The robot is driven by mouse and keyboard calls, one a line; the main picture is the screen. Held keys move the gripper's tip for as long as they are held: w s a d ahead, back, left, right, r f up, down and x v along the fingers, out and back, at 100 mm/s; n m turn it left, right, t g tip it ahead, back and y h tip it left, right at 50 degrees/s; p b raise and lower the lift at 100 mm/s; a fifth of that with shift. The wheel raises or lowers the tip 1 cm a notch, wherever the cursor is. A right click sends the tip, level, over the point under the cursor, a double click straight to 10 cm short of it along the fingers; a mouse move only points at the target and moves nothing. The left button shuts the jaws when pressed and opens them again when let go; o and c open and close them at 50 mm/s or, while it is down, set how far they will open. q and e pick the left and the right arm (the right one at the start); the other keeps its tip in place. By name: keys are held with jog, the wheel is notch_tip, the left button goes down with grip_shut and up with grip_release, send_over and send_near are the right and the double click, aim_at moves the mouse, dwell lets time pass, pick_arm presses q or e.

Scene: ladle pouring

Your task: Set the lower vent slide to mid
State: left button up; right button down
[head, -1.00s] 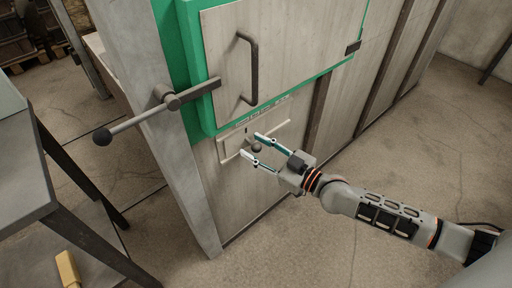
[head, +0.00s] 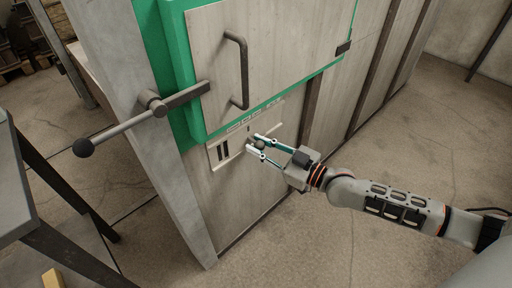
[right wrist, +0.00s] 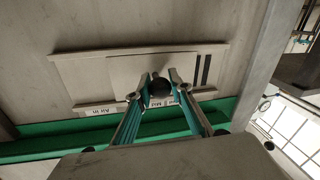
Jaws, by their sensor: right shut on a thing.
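The lower vent slide (head: 238,143) is a pale flat plate in a shallow frame below the green-edged door. Dark vent slots (head: 223,150) show at its left end in the head view. Its dark round knob (head: 260,144) sits between the fingertips of my right gripper (head: 261,147), which is shut on it. In the right wrist view, the knob (right wrist: 160,87) is between the fingertips, and the slots (right wrist: 203,70) show right of it. A "Mid" label (right wrist: 165,102) lies close by the knob, partly hidden by the fingers. My left gripper is out of view.
Above the slide is a door with a dark bar handle (head: 239,70) and a green frame (head: 180,70). A ball-ended lever (head: 125,129) juts out to the left. A grey table (head: 12,180) stands at the left. The floor right of my arm is clear.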

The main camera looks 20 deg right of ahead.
jog(key=c, duration=2.1)
grip_release()
jog(key=o, duration=0.3)
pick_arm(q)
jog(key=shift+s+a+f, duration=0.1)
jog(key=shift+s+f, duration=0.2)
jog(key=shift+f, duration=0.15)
pick_arm(e)
jog(key=shift+s, duration=0.1)
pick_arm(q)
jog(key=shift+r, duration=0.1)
pick_arm(e)
jog(key=v, duration=1.1)
jog(key=shift+s+d+f, duration=0.1)
jog(key=shift+s+d, duration=0.15)
jog(key=shift+s, duration=0.1)
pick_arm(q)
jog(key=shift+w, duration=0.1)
